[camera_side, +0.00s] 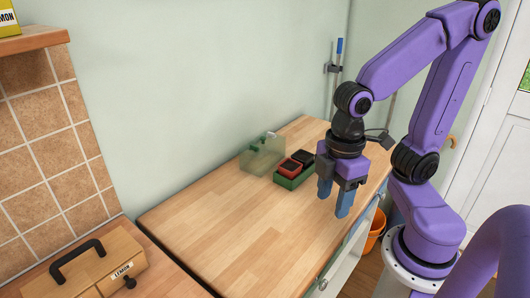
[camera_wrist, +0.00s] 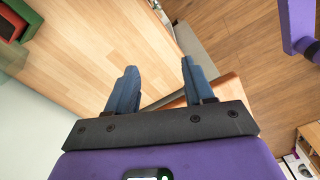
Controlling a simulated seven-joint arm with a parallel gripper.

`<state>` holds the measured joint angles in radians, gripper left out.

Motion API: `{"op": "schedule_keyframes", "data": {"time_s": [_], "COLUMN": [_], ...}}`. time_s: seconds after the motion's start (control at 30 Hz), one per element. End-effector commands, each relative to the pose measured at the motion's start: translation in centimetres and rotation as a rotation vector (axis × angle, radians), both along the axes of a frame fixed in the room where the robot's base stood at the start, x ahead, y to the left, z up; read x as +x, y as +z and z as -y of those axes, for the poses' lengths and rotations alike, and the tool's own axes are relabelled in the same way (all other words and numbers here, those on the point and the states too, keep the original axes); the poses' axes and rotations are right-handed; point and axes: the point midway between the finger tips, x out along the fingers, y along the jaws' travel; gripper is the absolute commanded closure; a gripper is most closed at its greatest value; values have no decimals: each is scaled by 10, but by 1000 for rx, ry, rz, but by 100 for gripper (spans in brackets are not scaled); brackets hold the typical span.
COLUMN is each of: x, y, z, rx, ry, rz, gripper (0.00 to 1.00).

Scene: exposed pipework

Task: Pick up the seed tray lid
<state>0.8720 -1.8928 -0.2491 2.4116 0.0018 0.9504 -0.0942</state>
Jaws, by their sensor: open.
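The seed tray lid looks to be the clear, greenish box shape (camera_side: 262,156) standing on the wooden worktop against the wall, in the side view. Just right of it is a green tray (camera_side: 291,183) holding a red pot (camera_side: 288,167) and a black pot. My gripper (camera_side: 334,198) is open and empty, pointing down over the worktop to the right of the tray, apart from the lid. In the wrist view my gripper's blue fingers (camera_wrist: 158,70) are spread with nothing between them.
The worktop (camera_side: 220,230) is clear in front of the lid and tray. A wooden box (camera_side: 108,265) with a black handle stands at the lower left. A blue-topped pole (camera_side: 339,46) stands at the back. An orange bucket (camera_side: 376,229) is below the worktop's right edge.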

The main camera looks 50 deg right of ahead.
Motion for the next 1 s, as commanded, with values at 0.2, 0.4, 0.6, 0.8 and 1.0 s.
{"op": "schedule_keyframes", "data": {"time_s": [0.2, 0.4, 0.6, 0.8, 1.0], "x": [78, 156, 232, 300, 351], "y": [26, 46, 61, 70, 75], "z": [-21, -17, 9, 58, 126], "rx": [-7, -15, -21, -25, -27], "ry": [37, 79, 124, 167, 209], "rz": [3, 2, 1, -2, -7], "gripper": [48, 48, 48, 48, 48]}}
